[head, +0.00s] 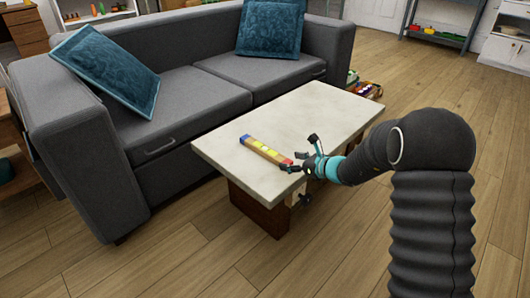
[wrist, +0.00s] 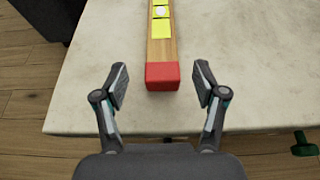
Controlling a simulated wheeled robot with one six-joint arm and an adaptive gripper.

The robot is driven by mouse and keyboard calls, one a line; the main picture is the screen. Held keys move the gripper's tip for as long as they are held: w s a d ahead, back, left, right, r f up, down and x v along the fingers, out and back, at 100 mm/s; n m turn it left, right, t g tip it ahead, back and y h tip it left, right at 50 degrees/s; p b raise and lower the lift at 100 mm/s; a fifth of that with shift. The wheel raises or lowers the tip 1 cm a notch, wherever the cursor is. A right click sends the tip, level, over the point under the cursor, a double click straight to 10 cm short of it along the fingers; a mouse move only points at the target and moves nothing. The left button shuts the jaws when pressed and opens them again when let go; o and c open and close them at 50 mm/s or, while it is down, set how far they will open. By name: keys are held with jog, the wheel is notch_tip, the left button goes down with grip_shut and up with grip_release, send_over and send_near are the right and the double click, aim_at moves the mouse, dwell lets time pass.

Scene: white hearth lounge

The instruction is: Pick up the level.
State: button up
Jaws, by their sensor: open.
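The level (head: 265,151) is a long wooden bar with yellow vial windows, a blue far end and a red near end. It lies flat on the white coffee table (head: 310,115), near its left front part. In the wrist view the level (wrist: 161,48) runs away from me, with its red end nearest. My gripper (head: 301,156) is just off the red end at the table's near edge. In the wrist view my gripper (wrist: 160,85) is open, its fingers on either side of the red end, apart from it. The level's far end is cut off there.
A grey sofa (head: 190,75) with blue cushions (head: 108,70) stands behind and left of the table. A green-handled object (wrist: 304,145) sits by the table edge at the right. The rest of the tabletop looks clear. Wooden floor (head: 190,245) is open in front.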

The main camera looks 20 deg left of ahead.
aim_at(279, 157)
jog(key=shift+r+x, duration=0.1)
jog(key=shift+x, duration=1.75)
jog(key=shift+r+x, duration=0.15)
jog(key=shift+x, duration=1.65)
jog(key=shift+w+a, duration=0.1)
grip_shut()
